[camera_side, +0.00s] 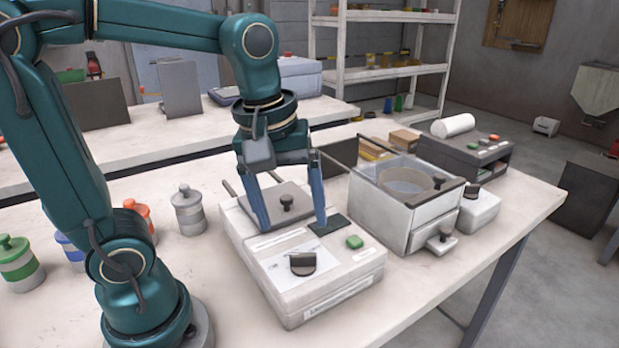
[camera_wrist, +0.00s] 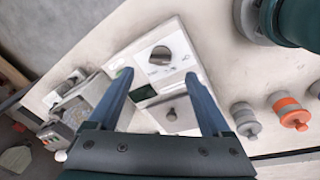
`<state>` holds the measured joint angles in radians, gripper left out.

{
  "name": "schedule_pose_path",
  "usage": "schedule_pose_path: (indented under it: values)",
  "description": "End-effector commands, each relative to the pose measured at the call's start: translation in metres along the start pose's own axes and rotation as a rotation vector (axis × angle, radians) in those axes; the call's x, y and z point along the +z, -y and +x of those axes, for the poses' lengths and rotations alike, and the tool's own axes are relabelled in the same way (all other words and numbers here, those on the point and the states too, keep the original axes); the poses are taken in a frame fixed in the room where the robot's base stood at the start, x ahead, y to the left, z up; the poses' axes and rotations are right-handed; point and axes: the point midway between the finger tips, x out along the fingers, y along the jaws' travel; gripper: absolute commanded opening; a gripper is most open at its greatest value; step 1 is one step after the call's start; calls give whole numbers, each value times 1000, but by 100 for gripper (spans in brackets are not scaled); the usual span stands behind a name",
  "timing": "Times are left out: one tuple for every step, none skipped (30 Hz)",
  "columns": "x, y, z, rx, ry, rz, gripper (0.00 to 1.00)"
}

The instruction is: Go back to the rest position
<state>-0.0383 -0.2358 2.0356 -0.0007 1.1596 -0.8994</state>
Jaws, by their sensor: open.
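My gripper (camera_side: 291,222) is open and empty. It hangs fingers down above the white machine (camera_side: 322,284) on the table, with its two blue fingers set wide apart. The machine has a grey lid with a black knob (camera_side: 287,203), a dark square panel, a green button (camera_side: 354,242) and a black dial (camera_side: 302,264). In the side view the fingers stand on either side of the lid knob. In the wrist view the fingers (camera_wrist: 160,88) frame the dial (camera_wrist: 160,55) and the lid knob (camera_wrist: 171,115). I cannot tell whether the fingertips touch the machine.
A white box with a clear-topped chamber (camera_side: 413,222) stands right of the machine, with a dark sealer-like unit (camera_side: 468,152) behind it. A grey canister (camera_side: 188,210) and several coloured canisters stand left, near my arm. The front table strip (camera_side: 440,290) is clear.

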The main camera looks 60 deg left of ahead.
Motion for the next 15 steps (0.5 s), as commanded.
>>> schedule_pose_path:
  values:
    - [6, 5, -6, 38, -31, 67, 82]
    - [9, 8, -8, 58, -48, 114, 82]
    - [13, 12, -10, 82, -72, 181, 82]
    - [16, 14, -10, 99, -92, 234, 82]
    - [19, 17, -11, 114, -110, 287, 82]
    - [22, 21, -11, 133, -138, 362, 82]
    - [25, 24, -10, 144, -157, 419, 82]
    - [27, 26, -9, 154, -178, 477, 82]
    - [30, 29, -8, 165, -205, 555, 82]
    - [32, 31, -6, 169, -222, 611, 82]
    - [33, 32, -4, 171, -237, 663, 82]
    - [34, 34, -2, 170, -251, 724, 82]
    - [35, 35, 0, 168, -259, 765, 82]
    - [36, 35, 2, 164, -264, 800, 82]
    - [36, 36, 4, 158, -266, 840, 82]
